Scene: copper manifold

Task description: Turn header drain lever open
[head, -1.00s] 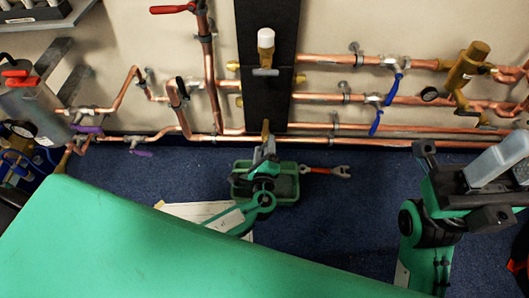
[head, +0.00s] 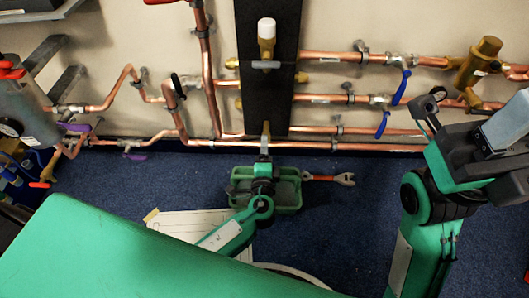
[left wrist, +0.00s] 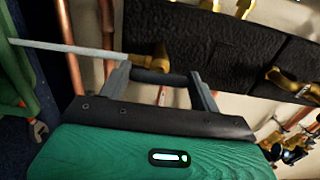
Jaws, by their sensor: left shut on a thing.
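My left gripper (head: 265,147) is at the brass drain fitting (head: 266,128) below the black board (head: 268,100). In the head view the gripper mostly hides the lever. My right gripper (head: 430,105) is at the right, its jaw gap unclear.
A green tray (head: 290,193) lies on the blue floor below the fitting, with a red-handled wrench (head: 330,179) beside it. Copper pipes (head: 350,133) run along the wall. Blue levers (head: 383,124) are near my right arm. A paper sheet (head: 185,228) lies left of my left arm.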

